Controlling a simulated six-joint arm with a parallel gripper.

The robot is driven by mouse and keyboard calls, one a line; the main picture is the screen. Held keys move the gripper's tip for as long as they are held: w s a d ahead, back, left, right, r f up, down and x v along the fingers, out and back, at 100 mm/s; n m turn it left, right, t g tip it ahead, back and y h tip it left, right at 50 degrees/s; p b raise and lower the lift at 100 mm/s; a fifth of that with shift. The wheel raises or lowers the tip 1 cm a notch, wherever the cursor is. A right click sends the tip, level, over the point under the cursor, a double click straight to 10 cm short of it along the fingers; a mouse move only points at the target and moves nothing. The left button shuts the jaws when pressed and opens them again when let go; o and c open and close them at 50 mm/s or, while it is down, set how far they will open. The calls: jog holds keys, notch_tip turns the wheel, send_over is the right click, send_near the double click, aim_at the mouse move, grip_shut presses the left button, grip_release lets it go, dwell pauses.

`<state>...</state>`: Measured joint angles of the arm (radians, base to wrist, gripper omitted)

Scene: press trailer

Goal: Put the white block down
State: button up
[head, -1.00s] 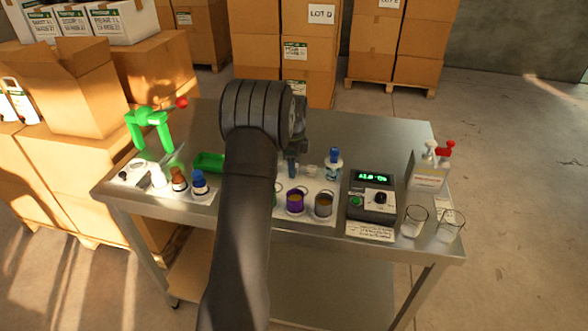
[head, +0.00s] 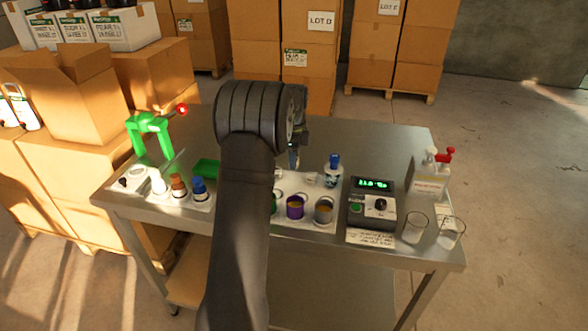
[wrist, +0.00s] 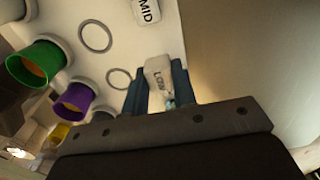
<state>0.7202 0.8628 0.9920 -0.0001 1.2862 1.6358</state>
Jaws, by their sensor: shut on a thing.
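My gripper (wrist: 160,88) is shut on a white block (wrist: 157,72) in the wrist view. The block has dark lettering that seems to read LOW, and sits between the two blue-grey fingers. A second white block marked MID (wrist: 146,10) stands on the white mat (wrist: 115,55) past the fingers. Two grey rings are drawn on the mat, one (wrist: 95,36) and another (wrist: 119,78) beside the left finger. In the head view my gripper (head: 294,157) is over the table behind the cups, mostly hidden by my arm. I cannot tell whether the held block touches anything.
A blue-capped bottle (head: 333,172), a device with a green display (head: 372,203) and glass beakers (head: 415,228) stand to the right. The back of the metal table (head: 370,140) is clear.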

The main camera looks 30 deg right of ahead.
jog(key=r, duration=0.4)
jog(key=shift+s+d+r, duration=0.2)
jog(key=shift+s, duration=0.1)
jog(key=s+d+r, duration=0.1)
jog(key=s+d, duration=0.2)
jog(key=s, duration=2.2)
jog(key=w+f, duration=0.2)
jog(key=w, duration=0.1)
jog(key=w+f, duration=0.2)
jog(key=w, duration=0.2)
jog(key=w+a+f, duration=0.1)
jog(key=w+f, duration=0.1)
jog(key=w, duration=0.2)
jog(key=shift+w+f, duration=0.1)
jog(key=shift+f, duration=2)
jog(key=shift+f, duration=0.15)
jog(key=o, duration=1)
